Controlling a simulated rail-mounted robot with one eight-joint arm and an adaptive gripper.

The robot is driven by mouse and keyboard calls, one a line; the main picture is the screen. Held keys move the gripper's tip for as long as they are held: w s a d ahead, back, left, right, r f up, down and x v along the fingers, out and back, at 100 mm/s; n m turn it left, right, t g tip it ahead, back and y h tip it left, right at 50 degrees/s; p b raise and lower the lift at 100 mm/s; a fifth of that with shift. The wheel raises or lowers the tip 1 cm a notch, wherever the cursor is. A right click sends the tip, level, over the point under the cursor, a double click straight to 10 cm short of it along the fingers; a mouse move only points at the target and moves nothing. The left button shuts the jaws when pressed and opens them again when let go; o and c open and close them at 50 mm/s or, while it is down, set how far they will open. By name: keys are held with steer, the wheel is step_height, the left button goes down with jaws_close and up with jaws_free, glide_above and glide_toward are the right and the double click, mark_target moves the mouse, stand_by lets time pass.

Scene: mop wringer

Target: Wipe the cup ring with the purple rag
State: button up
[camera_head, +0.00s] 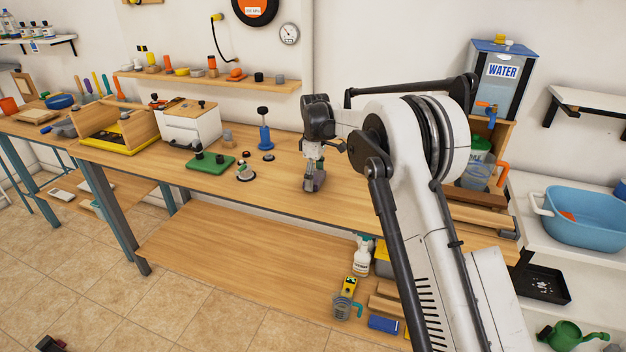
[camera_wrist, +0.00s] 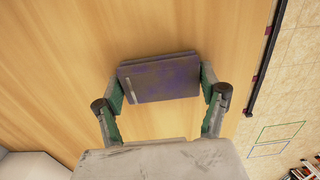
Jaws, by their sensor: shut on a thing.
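My gripper (camera_head: 313,172) is over the front part of the wooden bench top (camera_head: 272,190). In the wrist view my gripper (camera_wrist: 162,84) is shut on the purple rag (camera_wrist: 160,78), a folded grey-purple pad with green fingers at its two sides. The rag is low over the bench, and I cannot tell whether it touches the wood. I cannot make out a cup ring in either view; the rag and gripper hide part of the wood.
A blue bottle jack (camera_head: 264,136), a green plate (camera_head: 211,162) and small parts stand left of my gripper. A white box (camera_head: 192,128) stands farther left. A water tank (camera_head: 497,80) is at the right. Bare wood surrounds the rag in the wrist view.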

mark_target(319, 170)
steer(key=shift+w+d+p, duration=0.15)
steer(key=shift+w+d, duration=0.15)
steer(key=shift+w, duration=0.75)
steer(key=shift+w+d+p, duration=0.15)
steer(key=shift+w+d, duration=0.2)
steer(key=shift+w, duration=0.65)
steer(key=shift+w+d+p, duration=0.15)
steer(key=shift+w+d, duration=0.15)
steer(key=shift+w, duration=0.75)
steer(key=shift+s+a+f+b, duration=0.15)
steer(key=shift+s+b, duration=0.15)
steer(key=shift+s, duration=0.2)
steer(key=shift+s+a+r+b, duration=0.15)
steer(key=shift+s+b, duration=0.15)
steer(key=shift+s, duration=0.2)
steer(key=shift+s+a+b, duration=0.35)
steer(key=shift+s+a, duration=0.1)
steer(key=shift+s, duration=0.95)
steer(key=shift+s+a+b, duration=0.4)
steer(key=shift+s+a, duration=0.05)
steer(key=shift+s, duration=0.9)
steer(key=shift+s+a+b, duration=0.35)
steer(key=shift+s+a, duration=0.1)
steer(key=shift+s, duration=0.95)
steer(key=shift+r+p, duration=1.55)
steer(key=shift+r, duration=2)
